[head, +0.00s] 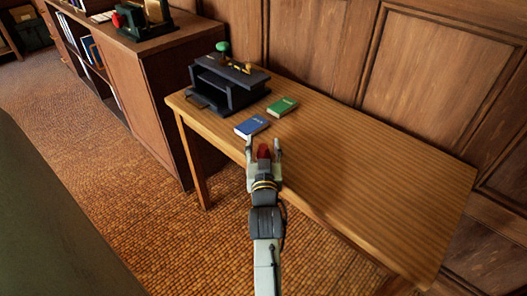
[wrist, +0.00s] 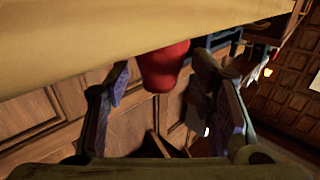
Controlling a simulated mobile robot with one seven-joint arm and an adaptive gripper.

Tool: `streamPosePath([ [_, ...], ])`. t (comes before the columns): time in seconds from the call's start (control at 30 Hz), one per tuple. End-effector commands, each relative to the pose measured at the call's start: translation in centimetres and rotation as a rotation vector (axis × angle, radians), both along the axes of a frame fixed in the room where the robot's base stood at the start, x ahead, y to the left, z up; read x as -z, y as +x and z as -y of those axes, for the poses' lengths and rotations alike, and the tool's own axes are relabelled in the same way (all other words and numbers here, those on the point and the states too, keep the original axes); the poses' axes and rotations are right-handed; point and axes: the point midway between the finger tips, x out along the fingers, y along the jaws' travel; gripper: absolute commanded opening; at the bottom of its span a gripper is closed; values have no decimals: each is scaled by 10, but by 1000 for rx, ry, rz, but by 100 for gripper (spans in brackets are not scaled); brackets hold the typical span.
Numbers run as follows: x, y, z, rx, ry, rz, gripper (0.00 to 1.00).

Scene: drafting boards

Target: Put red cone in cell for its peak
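A red object (head: 264,152), likely the red cone, is at the table's front edge, between the fingers of my gripper (head: 263,148). In the wrist view the red object (wrist: 165,66) shows as a rounded red body beside a broad tan surface. Its full shape is hidden. My gripper (wrist: 163,75) is open, one finger on each side of it, with gaps showing. A dark desk organiser (head: 228,84) with open slots stands at the table's back left, with a green-topped piece (head: 223,46) and gold parts on top. I cannot make out a cell marked for a peak.
A blue book (head: 251,127) and a green book (head: 282,106) lie on the wooden table (head: 370,185) before the organiser. The table's right side is clear. A wooden cabinet (head: 165,75) on the left bears another dark stand (head: 148,22) and a red item (head: 128,12). Panelled wall stands behind.

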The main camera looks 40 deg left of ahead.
Motion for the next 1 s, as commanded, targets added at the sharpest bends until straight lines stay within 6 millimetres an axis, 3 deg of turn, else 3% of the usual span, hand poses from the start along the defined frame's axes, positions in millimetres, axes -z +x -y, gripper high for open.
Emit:
streamPosePath([
  [0.7, 0, 0, 0, 0, 0, 0, 0],
  [1.0, -6, 1, 0, 0, 1, 4, 0],
])
